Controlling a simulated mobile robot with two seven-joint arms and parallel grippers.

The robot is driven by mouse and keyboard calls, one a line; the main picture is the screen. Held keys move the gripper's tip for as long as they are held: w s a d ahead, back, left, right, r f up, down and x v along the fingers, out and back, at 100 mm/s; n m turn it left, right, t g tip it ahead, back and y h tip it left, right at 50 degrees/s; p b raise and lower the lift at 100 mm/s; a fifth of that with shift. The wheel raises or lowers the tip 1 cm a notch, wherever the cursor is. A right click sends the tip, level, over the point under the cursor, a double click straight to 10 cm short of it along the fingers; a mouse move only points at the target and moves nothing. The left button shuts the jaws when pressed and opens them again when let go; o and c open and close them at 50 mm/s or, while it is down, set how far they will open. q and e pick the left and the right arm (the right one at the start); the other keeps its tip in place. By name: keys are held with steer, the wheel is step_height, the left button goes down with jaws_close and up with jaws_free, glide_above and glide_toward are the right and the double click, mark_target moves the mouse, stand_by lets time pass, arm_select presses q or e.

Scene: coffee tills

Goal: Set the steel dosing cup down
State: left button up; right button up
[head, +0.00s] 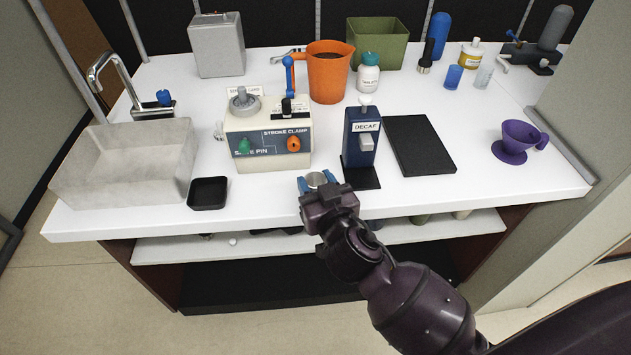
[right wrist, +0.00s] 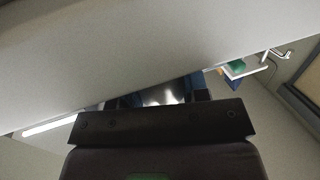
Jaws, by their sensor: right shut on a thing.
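The steel dosing cup (head: 316,179) is between the fingers of my right gripper (head: 318,184), at the front edge of the white counter, between the cream stroke clamp box and the DECAF unit. My right gripper is shut on the cup. The arm hides its lower part, so I cannot tell whether the cup touches the counter. In the right wrist view a shiny bit of the cup (right wrist: 160,94) shows between the blue fingertips, with a large pale surface across the top. My left gripper is not in view.
A black square tray (head: 208,193) lies left of the gripper. The stroke clamp box (head: 268,150) and the DECAF unit (head: 361,145) stand just behind. A black mat (head: 418,145) lies to the right. The counter (head: 445,192) is bare along its right front.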

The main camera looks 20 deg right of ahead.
steer(key=o, duration=0.9)
steer(key=shift+r, duration=0.15)
steer(key=shift+s+a+r+p, duration=0.1)
steer(key=shift+s+r+p, duration=0.05)
steer(key=shift+s, duration=2.85)
steer(key=shift+s+r+p, duration=0.15)
steer(key=shift+s, duration=2.85)
steer(key=s+d+f+g, duration=0.2)
steer(key=s+d+f, duration=0.1)
steer(key=s+f, duration=0.2)
steer(key=s+d+f+n+g, duration=0.1)
steer(key=s+d+f+g, duration=0.2)
steer(key=f, duration=0.4)
steer(key=s+d+f+g, duration=0.2)
steer(key=s+d+f, duration=0.2)
steer(key=s+f, duration=0.2)
steer(key=shift+s+d+f+n+y, duration=0.2)
steer(key=shift+s+f+n+y, duration=0.1)
steer(key=shift+s, duration=0.4)
